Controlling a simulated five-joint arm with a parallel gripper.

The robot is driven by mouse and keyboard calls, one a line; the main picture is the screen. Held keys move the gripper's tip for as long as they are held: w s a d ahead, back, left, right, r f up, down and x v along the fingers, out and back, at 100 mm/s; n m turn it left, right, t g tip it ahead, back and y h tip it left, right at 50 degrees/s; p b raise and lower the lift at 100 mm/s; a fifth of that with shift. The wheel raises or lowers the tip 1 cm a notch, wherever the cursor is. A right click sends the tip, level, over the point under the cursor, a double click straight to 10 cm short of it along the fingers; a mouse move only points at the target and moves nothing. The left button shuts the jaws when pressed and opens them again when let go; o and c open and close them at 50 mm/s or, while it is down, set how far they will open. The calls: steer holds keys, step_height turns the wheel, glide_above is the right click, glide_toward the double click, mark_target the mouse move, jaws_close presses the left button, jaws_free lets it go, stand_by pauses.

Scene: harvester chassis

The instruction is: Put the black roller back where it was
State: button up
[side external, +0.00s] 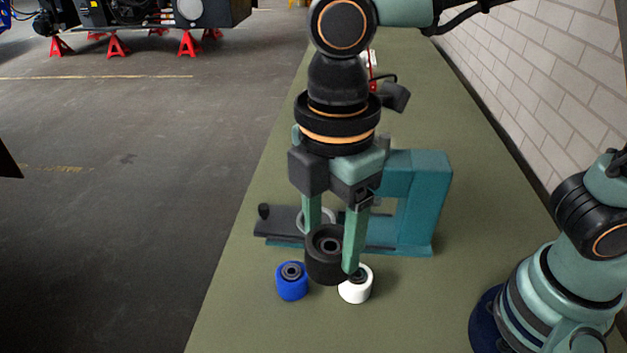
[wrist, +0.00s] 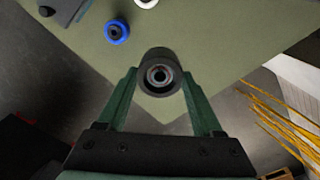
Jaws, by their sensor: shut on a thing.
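The black roller (side external: 325,262) is a short dark cylinder with a bearing in its middle. My gripper (side external: 334,245) is shut on it, one finger on each side, and the roller is upright. In the wrist view the black roller (wrist: 158,75) sits between the fingertips of my gripper (wrist: 158,80).
A teal press-like fixture (side external: 425,200) with a grey bar and a ring stands behind the rollers on the green bench (side external: 250,315). The blue roller also shows in the wrist view (wrist: 117,31). A brick wall (side external: 545,75) runs along the right. The bench's front left is clear.

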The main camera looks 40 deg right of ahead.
steer(key=shift+s, duration=0.35)
step_height(320, 180, down, 20)
steer(key=shift+a+r, duration=0.1)
steer(key=shift+r, duration=0.05)
stand_by(0.3)
steer(key=o, duration=1.4)
